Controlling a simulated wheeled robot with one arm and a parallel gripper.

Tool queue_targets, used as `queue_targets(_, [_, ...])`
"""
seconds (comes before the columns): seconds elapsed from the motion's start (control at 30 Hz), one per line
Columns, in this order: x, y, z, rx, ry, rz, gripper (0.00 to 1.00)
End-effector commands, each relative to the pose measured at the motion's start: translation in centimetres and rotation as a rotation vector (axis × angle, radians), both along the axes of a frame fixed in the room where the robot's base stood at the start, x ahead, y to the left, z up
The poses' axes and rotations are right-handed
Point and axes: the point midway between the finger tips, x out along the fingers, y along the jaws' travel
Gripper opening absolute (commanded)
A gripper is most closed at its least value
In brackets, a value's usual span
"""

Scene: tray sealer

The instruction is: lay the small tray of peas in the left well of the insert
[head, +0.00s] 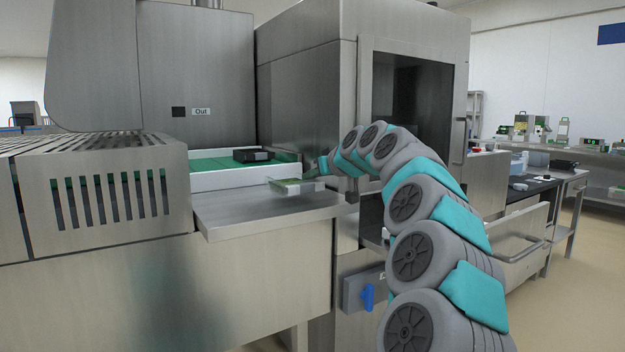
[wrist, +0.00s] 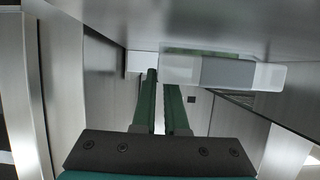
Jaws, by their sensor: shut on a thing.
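A small clear tray with green contents (head: 296,186) is held over the steel ledge at the outfeed. My gripper (head: 324,165) is shut on the tray's right end, its fingers pointing left. In the wrist view my two green fingers (wrist: 162,85) reach toward the pale tray (wrist: 225,72), which shows side-on close under a flat steel surface. Whether the tray touches the ledge I cannot tell. The insert and its left well cannot be made out in either view.
A steel ledge (head: 245,217) juts below the green belt (head: 215,166), where a black tray (head: 253,155) lies. A steel cabinet with a dark window (head: 420,90) stands behind my arm. An open steel drawer-like part (head: 520,240) is at right.

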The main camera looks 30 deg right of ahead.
Motion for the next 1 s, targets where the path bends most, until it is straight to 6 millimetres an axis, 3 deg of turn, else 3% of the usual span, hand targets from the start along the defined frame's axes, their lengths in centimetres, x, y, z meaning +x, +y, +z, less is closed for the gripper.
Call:
queue_targets(0.5, [0.0,0.0,-1.4,0.000,0.000,-0.001,0.00])
queue_targets(0.53, [0.0,0.0,-1.3,0.000,0.000,-0.001,0.14])
queue_targets(0.77, [0.0,0.0,-1.3,0.000,0.000,-0.001,0.40])
queue_targets(1.0, [0.0,0.0,-1.2,0.000,0.000,-0.001,0.40])
